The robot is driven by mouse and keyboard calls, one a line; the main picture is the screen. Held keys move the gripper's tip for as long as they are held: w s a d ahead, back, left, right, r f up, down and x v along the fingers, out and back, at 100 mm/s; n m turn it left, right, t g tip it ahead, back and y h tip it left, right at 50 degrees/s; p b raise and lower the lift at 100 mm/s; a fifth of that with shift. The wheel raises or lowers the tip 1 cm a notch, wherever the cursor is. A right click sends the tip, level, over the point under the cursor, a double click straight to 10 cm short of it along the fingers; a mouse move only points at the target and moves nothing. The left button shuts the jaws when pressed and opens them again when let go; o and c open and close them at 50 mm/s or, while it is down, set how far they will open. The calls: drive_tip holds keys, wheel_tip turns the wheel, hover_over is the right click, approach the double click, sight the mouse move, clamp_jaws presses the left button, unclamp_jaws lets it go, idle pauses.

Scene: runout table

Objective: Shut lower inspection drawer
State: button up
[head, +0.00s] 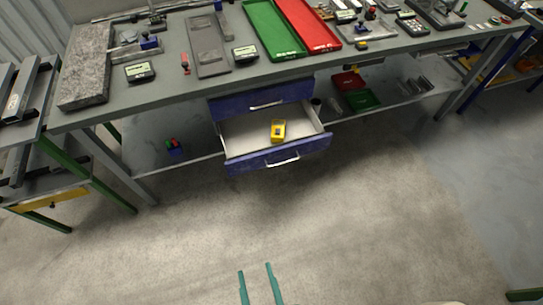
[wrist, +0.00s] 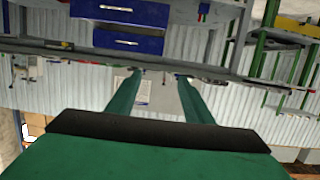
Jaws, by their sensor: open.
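The lower inspection drawer (head: 248,163) is blue-fronted and stands pulled out under the table in the head view. A yellow item (head: 278,130) lies inside it, and a silver handle (head: 283,162) is on its front. The upper drawer (head: 258,101) above it is shut. My gripper (head: 256,268) is open and empty, at the bottom of the head view, well short of the drawer over bare floor. In the wrist view, two blue drawer fronts with handles show at the top (wrist: 127,41), beyond my gripper's parted green fingers (wrist: 160,76).
The grey worktable (head: 170,95) carries a granite block, gauges and a green and a red tray (head: 308,28). A lower shelf (head: 390,98) holds small red and green bins. A green-legged rack (head: 100,180) stands at left. The floor before the drawer is clear.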

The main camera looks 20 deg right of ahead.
drive_tip(key=shift+w+f, duration=0.2)
drive_tip(key=c, duration=1)
drive_tip(key=w+f+m, duration=0.2)
drive_tip(key=w+f, duration=0.1)
drive_tip(key=w+f+m, duration=0.3)
drive_tip(key=f, duration=0.1)
drive_tip(key=w+f+m+t, duration=0.1)
drive_tip(key=w+f+m, duration=0.1)
drive_tip(key=w+f, duration=0.1)
drive_tip(key=shift+w+d+f+m, duration=0.2)
drive_tip(key=shift+w+f+m, duration=0.15)
drive_tip(key=shift+f, duration=0.15)
clamp_jaws()
drive_tip(key=m+t, duration=0.2)
drive_tip(key=m, duration=0.8)
approach(227, 166)
drive_tip(key=shift+y, duration=0.3)
drive_tip(key=w, duration=0.6)
drive_tip(key=shift+w+d+r, duration=0.1)
drive_tip(key=shift+w+r, duration=0.1)
drive_tip(key=shift+r, duration=0.05)
